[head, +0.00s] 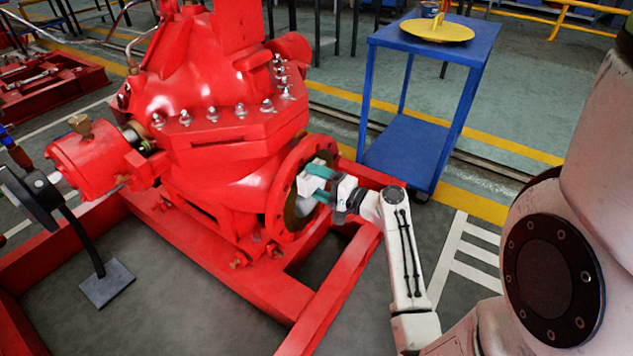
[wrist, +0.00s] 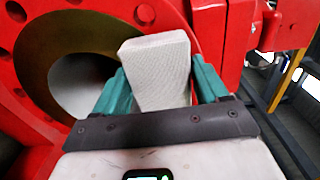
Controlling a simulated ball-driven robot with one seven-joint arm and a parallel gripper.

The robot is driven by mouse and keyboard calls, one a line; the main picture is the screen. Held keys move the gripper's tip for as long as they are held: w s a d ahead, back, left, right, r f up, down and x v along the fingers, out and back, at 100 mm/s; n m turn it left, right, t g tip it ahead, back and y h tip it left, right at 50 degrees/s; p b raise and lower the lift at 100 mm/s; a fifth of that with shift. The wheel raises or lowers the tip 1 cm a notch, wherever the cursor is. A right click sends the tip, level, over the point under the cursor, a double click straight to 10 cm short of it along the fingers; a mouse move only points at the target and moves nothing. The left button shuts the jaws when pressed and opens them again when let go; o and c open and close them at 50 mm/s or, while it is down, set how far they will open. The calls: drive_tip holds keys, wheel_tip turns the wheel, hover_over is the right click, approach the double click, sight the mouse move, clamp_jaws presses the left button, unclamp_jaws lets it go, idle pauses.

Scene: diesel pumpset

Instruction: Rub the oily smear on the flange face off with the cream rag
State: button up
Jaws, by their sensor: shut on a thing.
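The red pump flange (head: 283,190) faces right in the head view, with bolt holes around its rim and a round bore. In the wrist view the flange (wrist: 28,22) fills the left and upper part, with a dark brownish ring (wrist: 40,60) around the bore. I cannot tell if that ring is the smear. My gripper (head: 318,182) is at the flange face, its teal fingers shut on the cream rag (wrist: 158,65), which is a pale folded block between them. It also shows in the head view (head: 308,185). The rag hides part of the flange; contact is unclear.
A blue trolley (head: 437,38) with a yellow disc (head: 437,29) and a can stands behind my gripper. The red pump body (head: 215,85) and red base frame (head: 330,300) lie left and below. Open floor lies right of the frame.

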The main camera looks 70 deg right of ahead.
sight(319, 155)
drive_tip(key=shift+x, duration=0.9)
idle(0.6)
drive_tip(key=shift+d, duration=0.15)
drive_tip(key=shift+s+d+b, duration=0.2)
drive_tip(key=shift+d+b, duration=0.1)
drive_tip(key=shift+d, duration=0.4)
drive_tip(key=shift+s+d+b, duration=0.15)
drive_tip(key=shift+d+b, duration=0.15)
drive_tip(key=shift+d, duration=0.45)
drive_tip(key=shift+s+d+b, duration=0.2)
drive_tip(key=shift+d+b, duration=0.1)
drive_tip(key=shift+d, duration=0.45)
drive_tip(key=shift+s+d+b, duration=0.15)
drive_tip(key=shift+d+b, duration=0.15)
drive_tip(key=shift+d, duration=0.5)
drive_tip(key=shift+d, duration=0.15)
drive_tip(key=shift+s+d+b, duration=0.2)
drive_tip(key=shift+d+b, duration=0.1)
drive_tip(key=shift+d, duration=0.4)
drive_tip(key=shift+s+d+b, duration=0.15)
drive_tip(key=shift+d+b, duration=0.1)
drive_tip(key=shift+d, duration=0.5)
drive_tip(key=shift+a, duration=0.1)
